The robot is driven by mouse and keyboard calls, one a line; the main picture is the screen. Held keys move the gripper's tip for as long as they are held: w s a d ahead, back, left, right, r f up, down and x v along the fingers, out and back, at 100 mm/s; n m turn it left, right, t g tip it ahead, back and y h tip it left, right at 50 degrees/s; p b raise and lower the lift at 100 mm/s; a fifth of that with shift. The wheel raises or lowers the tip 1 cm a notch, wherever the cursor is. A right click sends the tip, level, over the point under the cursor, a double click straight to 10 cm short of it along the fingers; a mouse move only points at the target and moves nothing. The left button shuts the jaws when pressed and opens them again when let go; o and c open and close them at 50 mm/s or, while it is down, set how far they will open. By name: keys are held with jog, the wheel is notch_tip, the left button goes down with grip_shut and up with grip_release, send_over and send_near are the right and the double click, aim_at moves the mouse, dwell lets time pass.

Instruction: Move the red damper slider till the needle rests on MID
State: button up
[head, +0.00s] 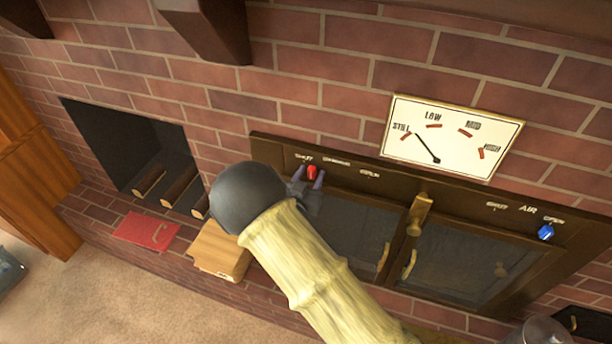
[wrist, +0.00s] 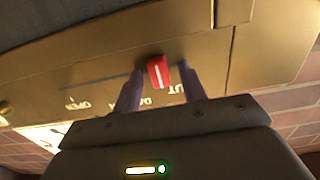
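The red damper slider (head: 311,172) sits near the SHUT end of its slot, at the left of the dark metal panel. It also shows in the wrist view (wrist: 158,72). My gripper (head: 307,178) is at the slider, with one finger on each side of it. In the wrist view, the fingers of my gripper (wrist: 161,66) are apart, with a small gap visible on both sides of the slider. The dial (head: 452,138) reads STILL, LOW, MID, HIGH from left to right. Its needle (head: 426,147) points just right of the STILL mark.
A blue AIR slider (head: 546,232) is at the panel's right. Glass doors (head: 455,264) with brass handles lie below. A red book (head: 146,231) and wooden box (head: 220,250) sit on the brick ledge. Logs (head: 180,186) lie in an opening at left.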

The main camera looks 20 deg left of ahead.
jog(key=shift+s+a, duration=0.15)
jog(key=shift+s, duration=0.1)
jog(key=shift+s+a, duration=0.1)
jog(key=shift+s, duration=0.2)
jog(key=s+a+b, duration=0.1)
jog(key=s+b, duration=0.2)
jog(key=s, duration=1.3)
jog(key=shift+s, duration=0.3)
jog(key=shift+w, duration=0.15)
